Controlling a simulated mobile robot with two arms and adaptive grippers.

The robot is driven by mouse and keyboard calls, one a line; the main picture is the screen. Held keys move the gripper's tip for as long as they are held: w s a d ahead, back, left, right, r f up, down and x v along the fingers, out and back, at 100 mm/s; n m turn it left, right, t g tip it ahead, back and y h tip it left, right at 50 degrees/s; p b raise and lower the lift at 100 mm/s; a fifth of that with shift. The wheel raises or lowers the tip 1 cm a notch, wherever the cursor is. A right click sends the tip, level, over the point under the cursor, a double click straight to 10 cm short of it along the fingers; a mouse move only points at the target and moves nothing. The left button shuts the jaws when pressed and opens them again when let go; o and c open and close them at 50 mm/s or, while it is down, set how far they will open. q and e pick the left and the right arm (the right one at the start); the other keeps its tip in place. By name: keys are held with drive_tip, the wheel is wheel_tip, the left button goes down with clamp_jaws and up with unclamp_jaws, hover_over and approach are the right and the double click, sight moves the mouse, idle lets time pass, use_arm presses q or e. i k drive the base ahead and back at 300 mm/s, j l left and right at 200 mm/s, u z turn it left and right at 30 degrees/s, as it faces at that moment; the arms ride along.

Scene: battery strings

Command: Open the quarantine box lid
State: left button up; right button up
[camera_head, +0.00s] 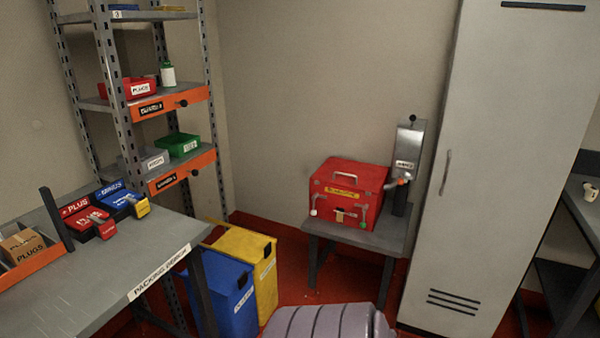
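The red quarantine box (350,193) stands on a small grey table (375,237) against the back wall, right of centre. Its lid (352,175) is down and has a pale handle on top. A yellow label is on its front, with lettering too small to read surely. Neither of my grippers is in view.
A grey device with a black knob (408,150) stands just right of the box. A tall grey locker (500,180) is at right. Blue (222,290) and yellow (250,262) bins stand by the packing bench (95,290) at left. Red floor shows between the bins and small table.

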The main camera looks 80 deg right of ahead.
sight(369, 178)
drive_tip(key=z, duration=2.9)
drive_tip(key=i+z, duration=0.15)
drive_tip(key=i, duration=0.5)
drive_tip(key=i+j+z, duration=0.1)
drive_tip(key=i, duration=0.5)
drive_tip(key=j, duration=0.1)
